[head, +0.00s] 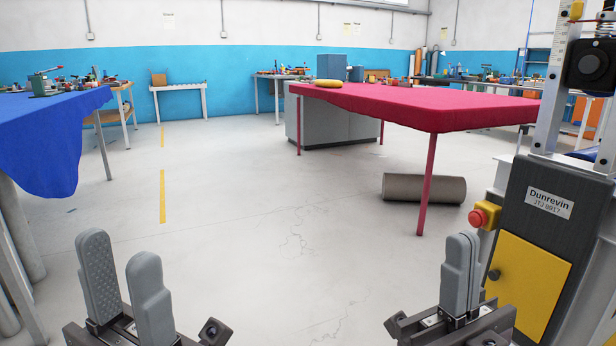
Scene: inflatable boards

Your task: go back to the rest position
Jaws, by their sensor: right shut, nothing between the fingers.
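My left gripper (121,256) is in the lower left of the head view, upright over the bare floor. Its two grey fingers stand apart with nothing between them. My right gripper (461,243) is in the lower right, also pointing up. Its fingers are closed together and hold nothing. Both grippers are apart from the tables.
A red-covered table (460,101) with a yellow oval item (331,82) stands ahead right; a grey roll (424,188) lies below. A blue-covered table (45,140) is at left. A dark machine with a yellow panel (525,285) stands close right. The middle floor is clear.

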